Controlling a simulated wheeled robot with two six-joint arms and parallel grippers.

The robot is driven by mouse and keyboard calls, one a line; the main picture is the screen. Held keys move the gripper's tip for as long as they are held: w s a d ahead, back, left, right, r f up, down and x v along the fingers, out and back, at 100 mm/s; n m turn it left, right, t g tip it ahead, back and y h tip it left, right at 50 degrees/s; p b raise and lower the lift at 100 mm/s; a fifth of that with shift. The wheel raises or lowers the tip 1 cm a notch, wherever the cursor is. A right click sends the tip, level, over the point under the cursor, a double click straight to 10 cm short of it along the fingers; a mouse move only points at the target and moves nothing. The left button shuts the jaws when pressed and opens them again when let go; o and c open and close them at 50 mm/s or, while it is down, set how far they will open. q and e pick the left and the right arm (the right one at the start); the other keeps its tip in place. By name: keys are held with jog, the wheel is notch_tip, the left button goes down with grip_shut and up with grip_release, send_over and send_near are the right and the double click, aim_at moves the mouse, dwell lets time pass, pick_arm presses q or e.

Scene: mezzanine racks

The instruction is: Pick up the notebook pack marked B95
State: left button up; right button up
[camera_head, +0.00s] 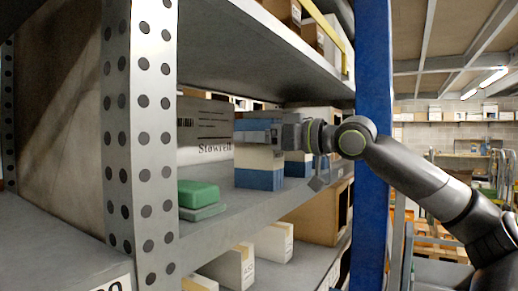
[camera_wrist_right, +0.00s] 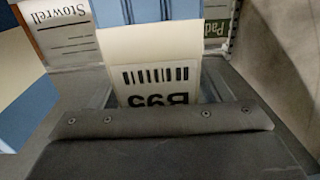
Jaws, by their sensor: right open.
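The notebook pack marked B95 (camera_wrist_right: 150,45), pale cream and blue, fills the upper middle of the right wrist view, with its barcode label upside down. In the head view, a blue-and-white pack (camera_head: 258,180) stands on the middle shelf, and my right gripper (camera_head: 258,136) reaches across its upper part from the right. My right gripper is open. In the wrist view its dark body covers the pack's lower end and part of the label. I cannot tell whether the fingers touch the pack. My left gripper is not in view.
Another blue-and-white pack (camera_head: 297,168) stands just right. A grey Stowrell box (camera_head: 205,125) is behind, and green packs (camera_head: 198,194) lie at the shelf's left. A perforated post (camera_head: 140,130) and a blue post (camera_head: 373,80) flank the bay; the upper shelf (camera_head: 250,50) hangs above.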

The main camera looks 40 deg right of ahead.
jog(key=c, duration=1.4)
jog(key=shift+o, duration=0.2)
jog(key=shift+r, duration=0.1)
